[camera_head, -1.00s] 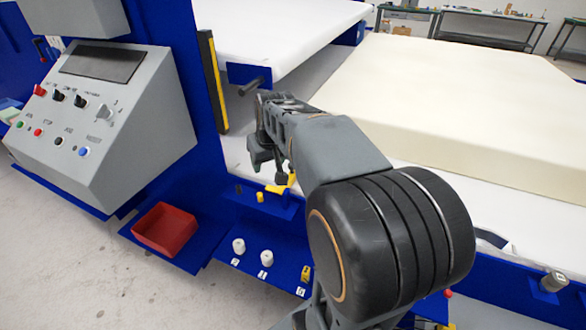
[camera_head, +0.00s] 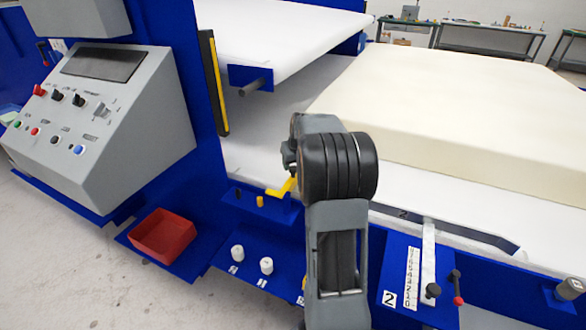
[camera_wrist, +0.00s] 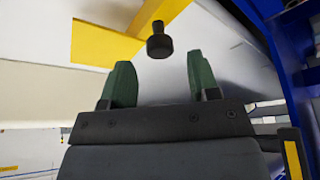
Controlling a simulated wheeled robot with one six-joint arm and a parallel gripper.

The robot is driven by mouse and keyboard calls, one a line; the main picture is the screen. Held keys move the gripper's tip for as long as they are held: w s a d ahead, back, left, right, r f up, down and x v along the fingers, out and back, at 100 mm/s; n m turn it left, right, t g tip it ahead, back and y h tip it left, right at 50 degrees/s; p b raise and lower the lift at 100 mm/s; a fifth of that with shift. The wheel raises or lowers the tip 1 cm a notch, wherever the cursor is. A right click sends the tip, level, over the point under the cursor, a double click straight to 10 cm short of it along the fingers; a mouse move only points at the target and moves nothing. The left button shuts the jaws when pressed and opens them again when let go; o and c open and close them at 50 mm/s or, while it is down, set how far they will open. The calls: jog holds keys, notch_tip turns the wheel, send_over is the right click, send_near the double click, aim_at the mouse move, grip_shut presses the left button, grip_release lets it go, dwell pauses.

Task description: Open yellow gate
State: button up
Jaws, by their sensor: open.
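The yellow gate shows in the head view (camera_head: 284,188) as a small yellow piece at the near edge of the white bed, partly hidden by my arm. In the wrist view a yellow bar (camera_wrist: 108,44) crosses the top, with a black knob (camera_wrist: 159,42) hanging from its arm. My gripper (camera_wrist: 160,76) is open, with a green finger on each side. The knob lies between the finger directions, slightly beyond the tips, and nothing is held. In the head view my gripper is mostly hidden behind my own arm.
A cream foam block (camera_head: 470,110) lies on the white bed. A grey control console (camera_head: 100,120) stands at left, with a red tray (camera_head: 163,234) below. White cylinders (camera_head: 266,265) sit on the blue shelf. A panel numbered 2 (camera_head: 389,298) has a lever with knobs at right.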

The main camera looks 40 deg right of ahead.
aim_at(293, 168)
jog(key=shift+x, duration=1.6)
grip_shut()
